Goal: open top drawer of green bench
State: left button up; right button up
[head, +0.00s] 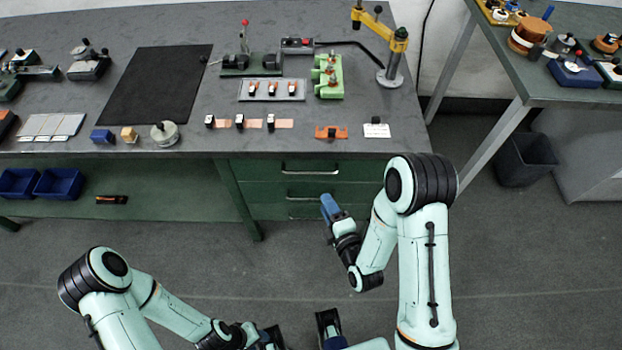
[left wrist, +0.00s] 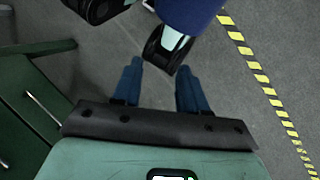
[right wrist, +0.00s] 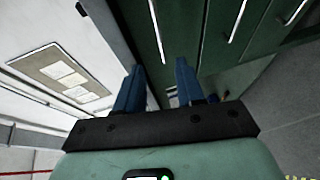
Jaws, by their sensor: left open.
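The green bench has a dark grey top (head: 330,95) and a stack of green drawers under its right part. The top drawer (head: 262,169) has a bar handle (head: 311,171) and looks closed. My right gripper (head: 329,208) is in front of the drawers, apart from them. In the right wrist view its blue fingers (right wrist: 159,75) are apart and empty, with a drawer handle (right wrist: 157,30) beyond the gap between them. My left gripper (head: 268,342) is low at the bottom of the head view, away from the bench. In the left wrist view its fingers (left wrist: 157,80) are open and empty.
Two lower drawers with handles (head: 305,195) sit beneath. Blue bins (head: 60,184) stand on the lower shelf at left. A second table (head: 560,90) and a dark waste bin (head: 526,158) stand at right. The floor (head: 200,250) before the bench is clear.

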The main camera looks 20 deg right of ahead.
pick_arm(q)
jog(key=w+a+f+t+y+b, duration=0.1)
jog(key=w+a+f+b, duration=0.2)
jog(key=f+b, duration=0.5)
jog(key=w+a+f+n+t+b, duration=0.1)
jog(key=w+a+f+b, duration=0.2)
jog(key=f+b, duration=0.6)
notch_tip(320, 180, down, 3)
jog(key=shift+w+r+t+y, duration=0.15)
jog(key=shift+w+t+y, duration=0.2)
jog(key=shift+w, duration=0.6)
pick_arm(e)
jog(key=x, duration=1.2)
jog(key=shift+w, duration=0.25)
grip_shut()
